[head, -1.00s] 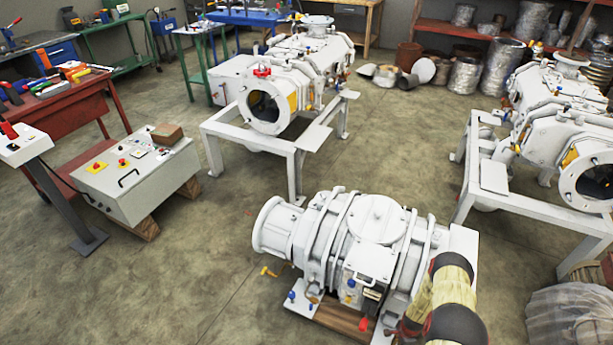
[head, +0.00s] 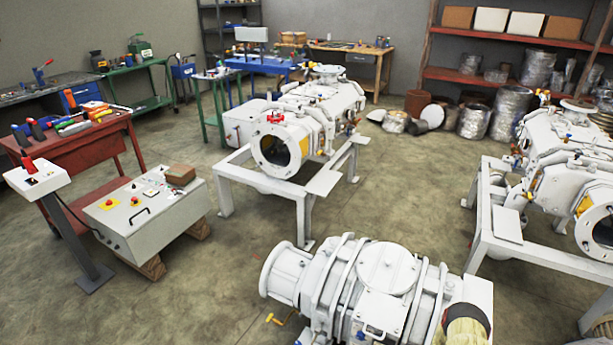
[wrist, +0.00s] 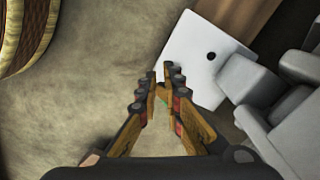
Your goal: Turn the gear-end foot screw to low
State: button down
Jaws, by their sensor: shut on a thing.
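The white pump (head: 370,285) lies low in the head view, its feet cut off by the bottom edge. In the wrist view a white foot plate (wrist: 195,65) with a dark round hole lies just beyond and right of the fingers. My gripper (wrist: 161,78) points down at the plate's left edge, its fingers close together. In the head view my gripper is out of sight.
Grey pump housing (wrist: 285,105) stands close right of the fingers in the wrist view. Bare floor (wrist: 90,70) lies to their left. In the head view, a pump on a white frame (head: 290,140), another at right (head: 560,160) and a control box (head: 150,215) stand around.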

notch_tip(320, 180, up, 4)
jog(key=shift+r+p, duration=0.25)
jog(key=shift+p, duration=0.85)
jog(key=c, duration=2.6)
grip_release()
jog(key=shift+f, duration=0.15)
grip_shut()
jog(key=w+d+r+m+b, duration=0.1)
jog(key=w+d+m+b, duration=0.1)
jog(key=w+m, duration=0.3)
notch_tip(320, 180, down, 7)
jog(key=m+b, duration=0.1)
jog(key=shift+s+a+r+b, duration=0.15)
jog(key=shift+s+a+b, duration=0.15)
jog(key=shift+s, duration=0.15)
